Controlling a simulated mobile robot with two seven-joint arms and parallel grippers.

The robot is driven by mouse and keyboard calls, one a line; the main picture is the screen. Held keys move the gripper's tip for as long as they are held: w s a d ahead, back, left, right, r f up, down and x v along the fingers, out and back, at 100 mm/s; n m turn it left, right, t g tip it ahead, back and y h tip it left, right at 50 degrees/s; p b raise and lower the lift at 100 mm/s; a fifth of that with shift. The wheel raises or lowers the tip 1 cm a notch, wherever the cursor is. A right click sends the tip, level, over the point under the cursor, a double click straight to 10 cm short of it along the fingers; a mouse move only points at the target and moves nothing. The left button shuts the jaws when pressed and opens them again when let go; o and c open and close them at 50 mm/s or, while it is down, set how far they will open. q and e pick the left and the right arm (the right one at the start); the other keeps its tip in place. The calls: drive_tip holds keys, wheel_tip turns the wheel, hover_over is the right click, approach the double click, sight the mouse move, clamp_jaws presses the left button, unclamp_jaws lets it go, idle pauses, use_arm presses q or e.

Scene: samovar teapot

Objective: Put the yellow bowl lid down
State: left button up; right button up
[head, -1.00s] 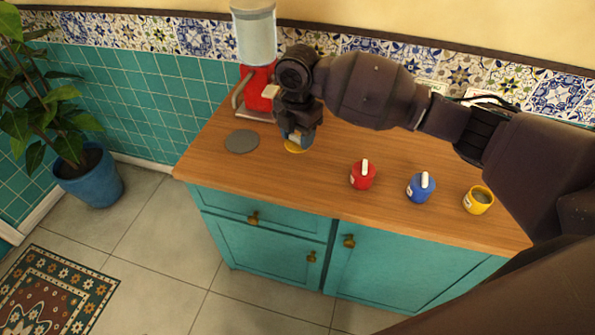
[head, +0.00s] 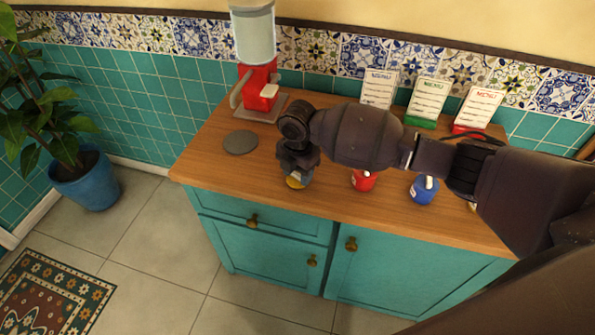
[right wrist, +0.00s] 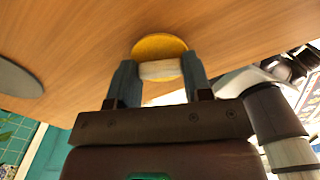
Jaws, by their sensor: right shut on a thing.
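My right gripper (head: 297,170) is shut on the light handle of the yellow bowl lid (head: 297,182), near the counter's front edge. In the right wrist view the round yellow lid (right wrist: 160,45) shows beyond the fingers (right wrist: 158,75), with its handle pinched between them. I cannot tell whether the lid touches the wood or is just above it. The yellow bowl is almost wholly hidden behind my right arm at the right end of the counter. My left gripper is not in view.
A red bowl (head: 364,181) and a blue bowl (head: 423,191), both lidded, stand right of the gripper. A grey disc (head: 240,142) lies to the left. A red dispenser (head: 260,90) and menu cards (head: 428,100) stand behind. Bare wood (head: 222,172) lies left of the gripper.

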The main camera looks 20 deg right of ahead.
sight(298, 174)
drive_tip(key=shift+r, duration=0.1)
drive_tip(key=o, duration=0.9)
drive_tip(key=shift+r, duration=0.15)
wheel_tip(298, 174, up, 12)
drive_tip(key=p, duration=0.2)
